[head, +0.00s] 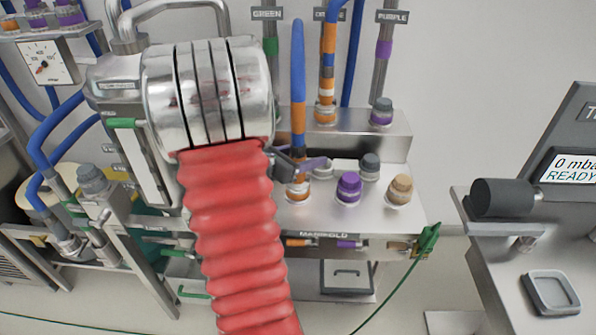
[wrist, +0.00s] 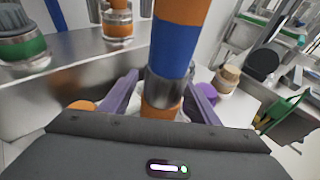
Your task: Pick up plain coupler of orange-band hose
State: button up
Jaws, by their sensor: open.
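An upright blue hose with orange bands (head: 298,75) stands at the front of the manifold bench, its lower end at an orange-and-metal fitting (head: 298,191). In the wrist view the banded hose (wrist: 177,45) runs down to a plain metal collar (wrist: 166,90) with orange below it. My gripper (wrist: 163,99) is open, with one purple finger on each side of the collar; I cannot tell whether either finger touches. In the head view my gripper (head: 302,166) is partly hidden behind my red arm. The hose's foot is hidden by the gripper body in the wrist view.
A second orange-and-blue hose (head: 327,70) rises behind, under a label. A purple cap (head: 349,187), a tan cap (head: 398,188) and a dark cap (head: 369,166) stand close on the right. A tester (head: 545,200) stands far right. A green cable (head: 405,270) hangs at the bench's right edge.

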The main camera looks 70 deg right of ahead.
jog(key=shift+c, duration=0.5)
jog(key=c, duration=1.3)
jog(key=shift+o, duration=0.2)
jog(key=shift+r, duration=0.15)
notch_tip(320, 180, up, 10)
jog(key=shift+s, duration=0.15)
dwell(0.4)
